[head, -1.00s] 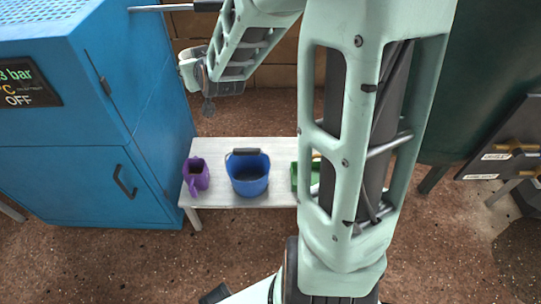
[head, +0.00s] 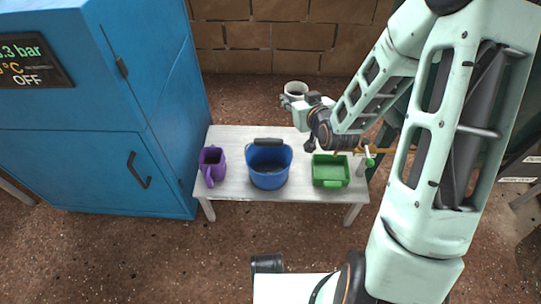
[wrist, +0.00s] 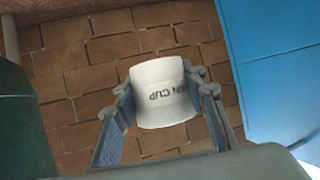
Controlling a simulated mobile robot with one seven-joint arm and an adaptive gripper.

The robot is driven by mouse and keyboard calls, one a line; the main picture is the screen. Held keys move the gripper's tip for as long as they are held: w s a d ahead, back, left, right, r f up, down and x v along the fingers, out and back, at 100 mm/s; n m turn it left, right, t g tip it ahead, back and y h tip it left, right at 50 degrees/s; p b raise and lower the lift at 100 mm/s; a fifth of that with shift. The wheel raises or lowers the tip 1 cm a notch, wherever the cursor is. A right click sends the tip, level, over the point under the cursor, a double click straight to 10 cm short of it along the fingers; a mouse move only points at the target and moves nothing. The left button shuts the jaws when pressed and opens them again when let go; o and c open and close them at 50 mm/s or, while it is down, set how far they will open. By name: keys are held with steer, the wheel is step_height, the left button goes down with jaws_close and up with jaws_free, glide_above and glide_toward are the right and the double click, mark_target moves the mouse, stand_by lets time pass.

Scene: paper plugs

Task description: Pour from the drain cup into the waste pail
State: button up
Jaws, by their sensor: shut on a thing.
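My gripper (head: 291,101) is shut on a white drain cup (head: 297,88). In the head view the cup looks upright and is held behind and above the back edge of the bench, to the right of the blue pail. In the wrist view the drain cup (wrist: 160,92) sits between both fingers, with the end of its dark lettering, "CUP", readable. The blue waste pail (head: 268,178) stands upright on the bench with its dark-gripped handle at the rim. Its mouth is uncovered, and the cup is apart from it. The cup's contents cannot be made out.
The pale bench (head: 228,190) also bears a purple jug (head: 212,168) at left and a green tray (head: 330,171) at right. A blue cabinet (head: 90,160) stands close on the left. A brick wall (head: 270,40) is behind. The air above the pail is clear.

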steer(key=s+a+f+n+g+y+b, duration=0.1)
steer(key=s+a+f, duration=0.1)
steer(key=f, duration=0.3)
steer(key=s+a+f+n+g+y+b, duration=0.1)
steer(key=s+a+f+b, duration=0.1)
steer(key=f, duration=0.4)
steer(key=s+a+f+g+y+b, duration=0.1)
steer(key=s+a+f, duration=0.3)
steer(key=s+f, duration=0.1)
steer(key=shift+s+f+n+b, duration=0.25)
steer(key=shift+s+n+b, duration=0.15)
steer(key=shift+s, duration=0.15)
steer(key=shift+s+r+g, duration=0.1)
steer(key=shift+r+g, duration=0.2)
steer(key=shift+g, duration=0.1)
steer(key=shift+s+d, duration=0.1)
steer(key=shift+s, duration=0.1)
